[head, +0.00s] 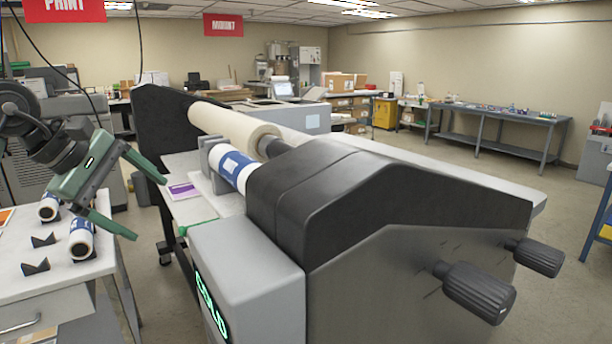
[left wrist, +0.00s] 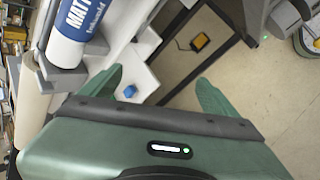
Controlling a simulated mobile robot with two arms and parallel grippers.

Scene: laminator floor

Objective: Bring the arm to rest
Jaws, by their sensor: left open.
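My left gripper (head: 150,208) is green, with a dark wrist, and reaches in from the left in the head view. Its two fingers are spread wide with nothing between them. It hangs in the air between the side table and the laminator, apart from both. In the left wrist view the open fingers (left wrist: 158,88) show over the floor and a white surface. A blue and white roll (head: 230,164) lies on the laminator (head: 345,200); it also shows in the left wrist view (left wrist: 78,30), with "MATT" lettering. My right gripper is not in view.
A white side table (head: 30,285) at the left holds two blue and white rolls, one of them here (head: 82,240), and small dark cradles (head: 36,268). A large cream roll (head: 235,128) spans the laminator. Black knobs (head: 478,292) stick out at its near end. Open floor lies at the right.

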